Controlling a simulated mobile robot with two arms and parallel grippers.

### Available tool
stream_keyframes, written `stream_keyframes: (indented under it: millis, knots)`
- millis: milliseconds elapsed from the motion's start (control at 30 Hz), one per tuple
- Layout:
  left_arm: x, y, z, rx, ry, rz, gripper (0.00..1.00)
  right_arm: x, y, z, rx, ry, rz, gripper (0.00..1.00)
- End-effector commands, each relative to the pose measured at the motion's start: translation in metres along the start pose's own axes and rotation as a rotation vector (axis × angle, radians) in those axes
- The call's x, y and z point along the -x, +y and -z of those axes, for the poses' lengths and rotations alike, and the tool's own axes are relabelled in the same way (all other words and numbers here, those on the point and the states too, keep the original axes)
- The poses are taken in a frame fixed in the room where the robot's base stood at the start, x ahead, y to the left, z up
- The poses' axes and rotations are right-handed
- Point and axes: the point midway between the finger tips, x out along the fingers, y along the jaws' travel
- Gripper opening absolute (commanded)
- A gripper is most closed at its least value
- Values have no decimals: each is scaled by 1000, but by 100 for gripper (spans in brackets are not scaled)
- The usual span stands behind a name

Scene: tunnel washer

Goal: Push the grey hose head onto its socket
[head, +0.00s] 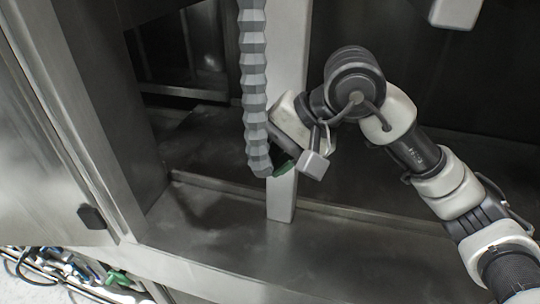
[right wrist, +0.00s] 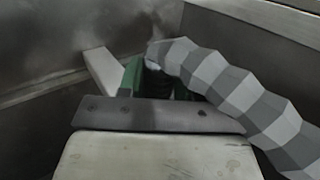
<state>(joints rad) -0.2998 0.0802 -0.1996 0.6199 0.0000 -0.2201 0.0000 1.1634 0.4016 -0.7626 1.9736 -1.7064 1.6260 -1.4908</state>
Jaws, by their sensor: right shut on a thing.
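The grey hose (head: 254,85) is ribbed and hangs from the top of the head view, its lower end at my right gripper (head: 279,163). In the right wrist view the hose (right wrist: 232,85) comes in from the right and ends near the picture's middle. My right gripper is shut on the hose's end. The head is mostly hidden there, beside dark and green parts (right wrist: 133,76). I cannot tell the socket apart in either view. My left gripper is not in view.
A pale upright post (head: 284,205) stands behind the hose and gripper. A metal panel (head: 45,150) fills the left side. The metal floor (head: 210,225) is bare in front. Cables (head: 70,270) lie at the lower left, outside the metal edge.

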Motion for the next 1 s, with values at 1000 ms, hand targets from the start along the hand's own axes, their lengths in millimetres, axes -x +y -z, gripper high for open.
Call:
stream_keyframes:
  millis: [1000]
  knots:
    - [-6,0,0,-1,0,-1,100,1,0,14,-1,0,1,8]
